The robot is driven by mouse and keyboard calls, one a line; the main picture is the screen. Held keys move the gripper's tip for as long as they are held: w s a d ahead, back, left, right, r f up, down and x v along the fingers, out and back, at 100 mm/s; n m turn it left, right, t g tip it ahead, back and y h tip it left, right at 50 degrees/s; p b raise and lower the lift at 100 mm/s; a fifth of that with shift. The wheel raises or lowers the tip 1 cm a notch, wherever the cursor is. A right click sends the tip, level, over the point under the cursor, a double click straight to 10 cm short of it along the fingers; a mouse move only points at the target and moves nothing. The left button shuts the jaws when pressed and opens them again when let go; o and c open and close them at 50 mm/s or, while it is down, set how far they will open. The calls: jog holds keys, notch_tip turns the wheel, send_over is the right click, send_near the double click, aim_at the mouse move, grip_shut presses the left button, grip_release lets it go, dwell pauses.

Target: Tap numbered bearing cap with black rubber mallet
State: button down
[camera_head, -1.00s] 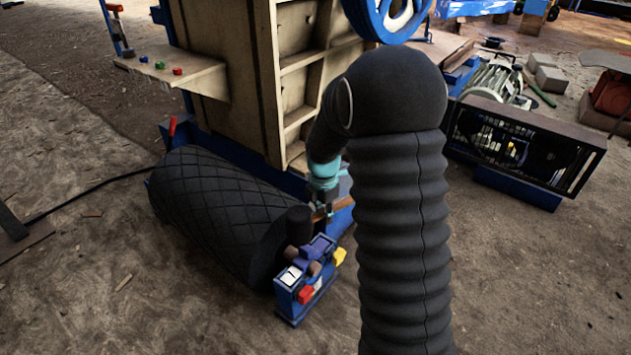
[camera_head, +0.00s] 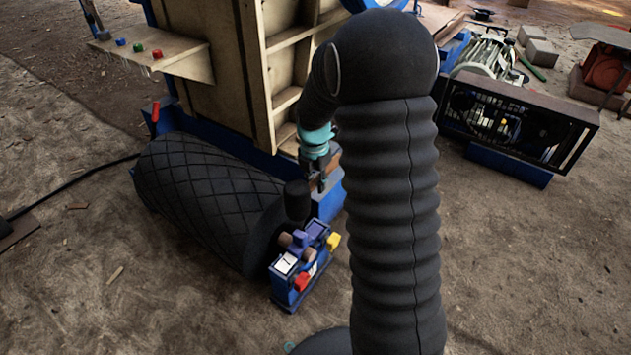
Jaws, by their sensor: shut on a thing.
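The black rubber mallet (camera_head: 297,201) shows as a dark cylindrical head above the back of a blue bearing block. My gripper (camera_head: 321,186) is just right of the head, small and partly in shadow, shut on the mallet, whose handle is mostly hidden. The numbered bearing cap (camera_head: 316,231) is blue-purple, on top of the bearing block (camera_head: 290,298) at the end of the roller. A white label (camera_head: 285,263) with a dark mark, apparently a 1, is on the block's left. The mallet head appears apart from the cap, though depth is hard to judge.
A large black ribbed roller (camera_head: 200,195) lies left of the block. Red (camera_head: 302,282) and yellow (camera_head: 334,242) parts stick out of the block. The beige crusher body (camera_head: 225,75) stands behind. A motor with a dark frame (camera_head: 515,125) is at right. Front ground is open.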

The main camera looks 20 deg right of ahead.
notch_tip(320, 180, down, 10)
jog(key=b, duration=0.6)
notch_tip(320, 180, up, 6)
jog(key=p, duration=0.5)
jog(key=shift+r, duration=0.1)
